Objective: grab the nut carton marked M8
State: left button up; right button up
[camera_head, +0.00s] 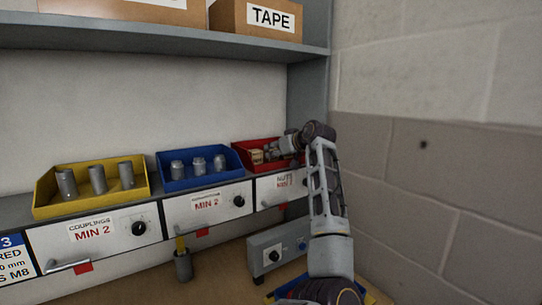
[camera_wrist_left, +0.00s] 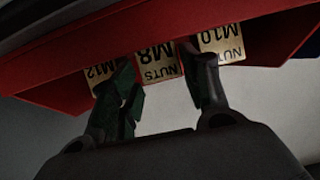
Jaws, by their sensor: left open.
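The M8 nut carton (camera_wrist_left: 157,68) is a small tan box in the left wrist view. It stands in the red bin (camera_wrist_left: 60,72) between the M12 carton (camera_wrist_left: 100,82) and the M10 carton (camera_wrist_left: 222,44). My left gripper (camera_wrist_left: 156,58) is open, with one finger on each side of the M8 carton's face; I cannot tell whether they touch it. In the head view my left gripper (camera_head: 283,148) reaches into the red bin (camera_head: 239,147) at the shelf's right end. A tan carton (camera_head: 257,156) shows beside it, its label unreadable. My right gripper is not in view.
A blue bin (camera_head: 166,181) and a yellow bin (camera_head: 45,205) with grey metal parts stand left of the red one. An upper shelf (camera_head: 180,38) with a TAPE box (camera_head: 268,18) hangs above. A block wall (camera_head: 430,170) bounds the right side.

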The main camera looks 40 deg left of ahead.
pick_arm(q)
jog(key=x, duration=0.3)
jog(key=shift+a+f, duration=0.1)
jog(key=shift+a, duration=0.2)
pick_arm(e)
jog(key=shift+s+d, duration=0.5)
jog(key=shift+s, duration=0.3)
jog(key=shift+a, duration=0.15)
pick_arm(q)
jog(key=c, duration=0.8)
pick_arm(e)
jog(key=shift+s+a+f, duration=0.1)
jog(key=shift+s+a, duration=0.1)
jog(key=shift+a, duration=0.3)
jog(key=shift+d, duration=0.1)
